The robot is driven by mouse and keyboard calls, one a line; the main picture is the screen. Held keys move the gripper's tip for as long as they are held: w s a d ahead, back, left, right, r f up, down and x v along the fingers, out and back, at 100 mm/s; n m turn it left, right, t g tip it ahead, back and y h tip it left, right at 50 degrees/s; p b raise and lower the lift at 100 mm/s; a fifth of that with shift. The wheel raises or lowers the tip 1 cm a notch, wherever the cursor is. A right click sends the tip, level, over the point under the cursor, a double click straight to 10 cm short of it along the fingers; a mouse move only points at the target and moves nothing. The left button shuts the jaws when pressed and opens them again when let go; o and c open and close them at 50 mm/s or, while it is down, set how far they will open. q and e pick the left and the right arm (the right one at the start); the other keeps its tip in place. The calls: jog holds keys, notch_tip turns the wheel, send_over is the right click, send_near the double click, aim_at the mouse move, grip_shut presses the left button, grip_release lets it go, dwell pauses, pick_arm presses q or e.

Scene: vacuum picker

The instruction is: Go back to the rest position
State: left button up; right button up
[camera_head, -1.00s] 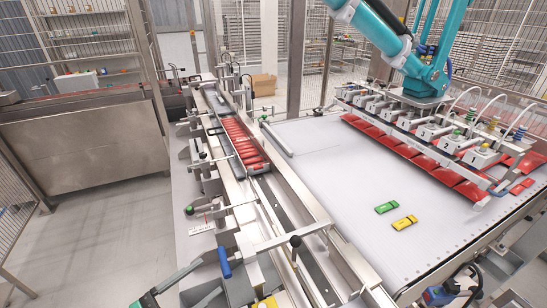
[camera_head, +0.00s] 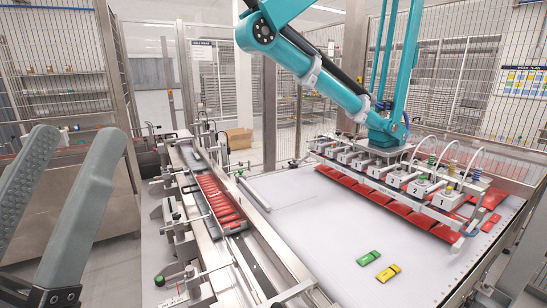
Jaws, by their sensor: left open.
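My left gripper (camera_head: 78,138) shows at the left edge of the head view, close to the camera. Its two long grey fingers point up and stand apart, with nothing between them. It is well left of the conveyor and the white table and touches neither. My right gripper is out of view.
A teal picker arm (camera_head: 318,68) holds its vacuum tool (camera_head: 385,175) over red packs (camera_head: 400,207) on the white table (camera_head: 300,212). More red packs (camera_head: 219,203) fill the conveyor lane. Mesh fencing surrounds the cell.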

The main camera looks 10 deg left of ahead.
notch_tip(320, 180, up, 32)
jog(key=p, duration=2.8)
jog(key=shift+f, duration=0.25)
